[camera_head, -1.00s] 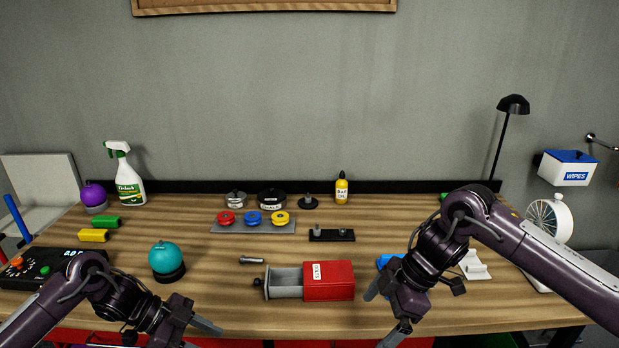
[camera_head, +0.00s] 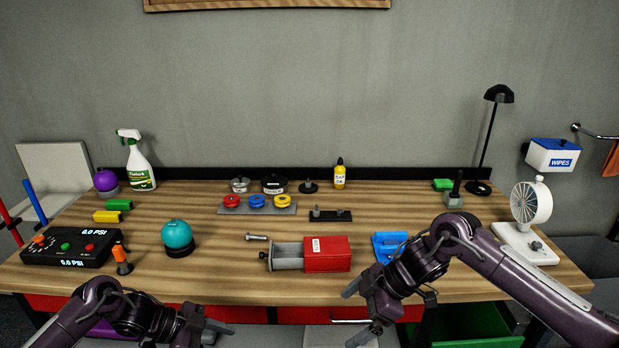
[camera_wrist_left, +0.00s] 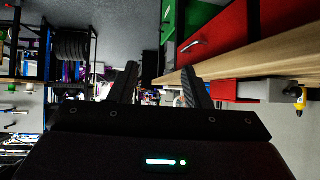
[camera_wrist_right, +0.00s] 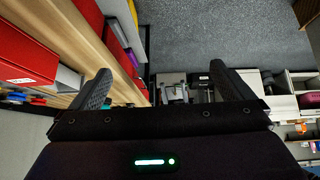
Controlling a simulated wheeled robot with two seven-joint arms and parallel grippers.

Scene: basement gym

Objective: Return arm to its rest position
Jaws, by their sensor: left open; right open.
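My left gripper (camera_head: 212,330) is open and empty at the bottom left of the head view, in front of the table's front edge. In the left wrist view its two fingers (camera_wrist_left: 158,85) stand apart with nothing between them. My right gripper (camera_head: 362,312) is open and empty in front of the table's front edge, right of centre. In the right wrist view its fingers (camera_wrist_right: 168,88) are spread with only floor and distant furniture beyond. Neither gripper touches an object.
The wooden table (camera_head: 220,283) carries a red box with an open grey drawer (camera_head: 327,254), a teal ball (camera_head: 177,234), a pressure console (camera_head: 70,247), a blue item (camera_head: 388,245) and a white fan (camera_head: 532,203). A green bin (camera_head: 480,325) is below right.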

